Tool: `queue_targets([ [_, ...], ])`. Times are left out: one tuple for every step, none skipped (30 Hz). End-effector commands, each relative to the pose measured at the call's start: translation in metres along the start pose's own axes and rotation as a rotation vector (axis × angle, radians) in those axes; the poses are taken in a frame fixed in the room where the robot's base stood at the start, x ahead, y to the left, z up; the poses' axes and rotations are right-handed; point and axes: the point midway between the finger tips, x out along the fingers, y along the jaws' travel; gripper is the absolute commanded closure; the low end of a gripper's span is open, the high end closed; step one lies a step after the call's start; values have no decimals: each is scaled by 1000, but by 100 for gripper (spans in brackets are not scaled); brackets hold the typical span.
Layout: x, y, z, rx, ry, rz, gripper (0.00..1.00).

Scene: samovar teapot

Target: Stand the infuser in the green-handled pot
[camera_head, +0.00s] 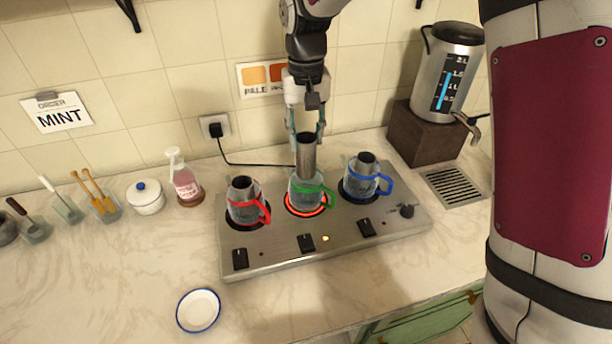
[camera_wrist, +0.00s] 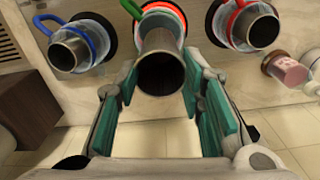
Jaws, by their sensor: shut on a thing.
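The green-handled pot (camera_head: 296,198) is a glass pot on the middle burner, which glows red. The infuser (camera_head: 306,155) is a grey metal cylinder, upright, with its lower end at or in the mouth of that pot. How deep it sits is hard to tell. My gripper (camera_head: 305,135) is above the pot and shut on the upper part of the infuser. In the wrist view the infuser's open top (camera_wrist: 161,74) shows between the teal finger pads. The green handle shows just behind it.
A red-handled pot (camera_head: 243,212) stands left and a blue-handled pot (camera_head: 359,188) right on the hot plate (camera_head: 275,258), each with a metal cylinder inside. A water urn (camera_head: 445,75) stands at back right. A white dish (camera_head: 198,310) lies in front. The counter at front left is mostly clear.

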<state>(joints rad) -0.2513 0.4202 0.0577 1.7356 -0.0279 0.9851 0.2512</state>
Motion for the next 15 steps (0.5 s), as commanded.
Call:
queue_targets([
  [10, 0, 2, 0, -6, 1, 97],
  [16, 0, 2, 0, -7, 2, 97],
  [23, 0, 2, 0, -5, 1, 97],
  [28, 0, 2, 0, -5, 2, 97],
  [32, 0, 2, 0, -4, 1, 97],
  [37, 0, 2, 0, -4, 1, 97],
  [40, 0, 2, 0, -4, 1, 97],
  [43, 0, 1, 0, -2, 1, 97],
  [45, 0, 1, 0, -2, 1, 97],
  [47, 0, 1, 0, -2, 1, 97],
  [49, 0, 1, 0, -3, 1, 97],
  [52, 1, 1, 0, -3, 1, 97],
  [55, 1, 1, 0, -3, 1, 97],
  [58, 1, 1, 0, -3, 1, 97],
  [64, 1, 2, 0, -4, 1, 97],
])
